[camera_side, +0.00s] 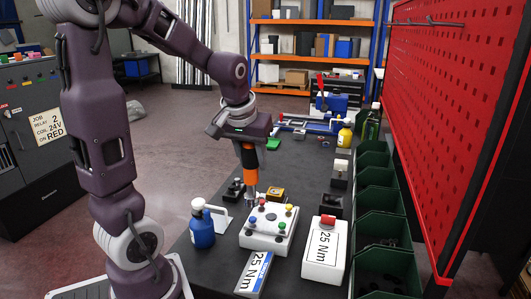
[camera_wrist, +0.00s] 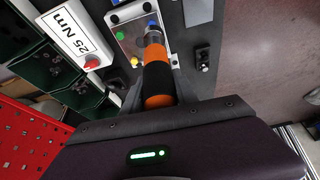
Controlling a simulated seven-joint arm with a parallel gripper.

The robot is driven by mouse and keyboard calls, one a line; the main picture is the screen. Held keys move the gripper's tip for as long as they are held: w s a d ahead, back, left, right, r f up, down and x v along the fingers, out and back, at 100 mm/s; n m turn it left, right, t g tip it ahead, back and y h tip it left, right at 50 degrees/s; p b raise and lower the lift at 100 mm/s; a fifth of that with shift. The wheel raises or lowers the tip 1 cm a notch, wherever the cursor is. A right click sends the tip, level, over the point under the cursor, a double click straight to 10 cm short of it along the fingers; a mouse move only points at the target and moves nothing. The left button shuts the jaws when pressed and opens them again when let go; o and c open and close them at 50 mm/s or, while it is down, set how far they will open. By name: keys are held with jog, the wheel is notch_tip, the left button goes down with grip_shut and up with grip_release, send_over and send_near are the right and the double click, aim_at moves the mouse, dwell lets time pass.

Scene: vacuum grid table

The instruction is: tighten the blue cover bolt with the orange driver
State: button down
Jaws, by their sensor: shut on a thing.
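My gripper (camera_side: 247,141) is shut on the orange-and-black driver (camera_side: 250,168), which points down, close to upright. The driver also shows in the wrist view (camera_wrist: 157,80); its metal end reaches over the white cover (camera_wrist: 126,18). In the side view the white cover (camera_side: 262,240) sits on the dark table with red, yellow, green and blue bolt heads on top. The blue bolt (camera_side: 271,217) shows in the side view. In the wrist view blue shows around the driver's metal end. I cannot tell whether the tip touches a bolt.
A white box (camera_side: 324,255) marked 25 Nm with a red knob stands right of the cover. A 25 Nm card (camera_side: 254,272) lies in front. A blue bottle (camera_side: 201,228) stands left. Green bins (camera_side: 376,215) and a red pegboard (camera_side: 455,110) line the right side.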

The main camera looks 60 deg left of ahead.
aim_at(253, 181)
jog(key=shift+f, duration=0.1)
jog(key=shift+f, duration=3.3)
dwell(3.4)
jog(key=shift+r, duration=2.3)
